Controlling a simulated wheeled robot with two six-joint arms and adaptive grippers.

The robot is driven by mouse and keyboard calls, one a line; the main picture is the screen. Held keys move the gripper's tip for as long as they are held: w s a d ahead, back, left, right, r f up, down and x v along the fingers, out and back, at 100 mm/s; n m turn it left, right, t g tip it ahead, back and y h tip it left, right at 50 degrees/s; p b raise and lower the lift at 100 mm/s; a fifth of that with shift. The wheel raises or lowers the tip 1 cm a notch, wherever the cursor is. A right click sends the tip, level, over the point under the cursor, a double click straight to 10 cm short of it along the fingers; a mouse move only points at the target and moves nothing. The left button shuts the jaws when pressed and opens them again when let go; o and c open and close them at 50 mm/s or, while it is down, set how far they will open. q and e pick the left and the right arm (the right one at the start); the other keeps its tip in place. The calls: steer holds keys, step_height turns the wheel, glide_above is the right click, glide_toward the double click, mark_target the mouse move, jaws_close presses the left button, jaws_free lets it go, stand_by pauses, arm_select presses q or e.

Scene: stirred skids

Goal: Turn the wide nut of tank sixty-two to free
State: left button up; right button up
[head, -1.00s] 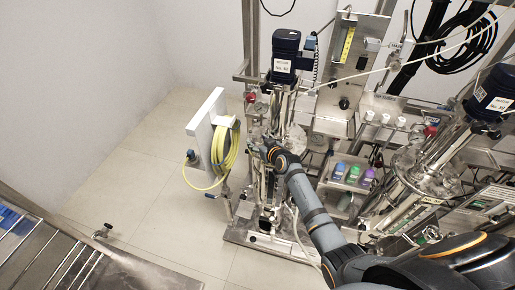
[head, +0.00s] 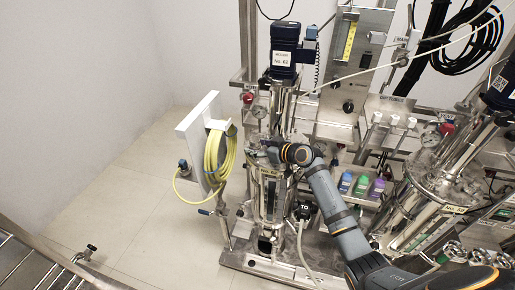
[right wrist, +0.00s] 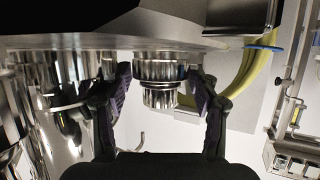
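Tank sixty-two (head: 270,195) is the steel vessel at the left, under a blue motor (head: 284,50) labelled No. 62. My right gripper (head: 262,150) is at its upper left side, just under the lid level. In the right wrist view a stepped, ridged steel nut (right wrist: 160,95) hangs below a flat steel rim, between the two dark fingers of my right gripper (right wrist: 160,80). The fingers are open on either side of it, with a visible gap at each side. The nut is too small and covered to make out in the head view. My left gripper is not in view.
A white panel with a coiled yellow hose (head: 220,155) stands just left of the tank. A second tank (head: 425,195) stands at the right, with blue, green and purple capped bottles (head: 361,185) between.

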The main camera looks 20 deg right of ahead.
steer(key=shift+o, duration=1)
steer(key=shift+a, duration=0.15)
steer(key=shift+r, duration=0.1)
steer(key=v, duration=0.6)
steer(key=shift+s+d, duration=0.3)
steer(key=shift+d, duration=0.1)
steer(key=shift+s+r, duration=0.25)
steer(key=shift+s, duration=0.25)
steer(key=shift+d+f, duration=0.1)
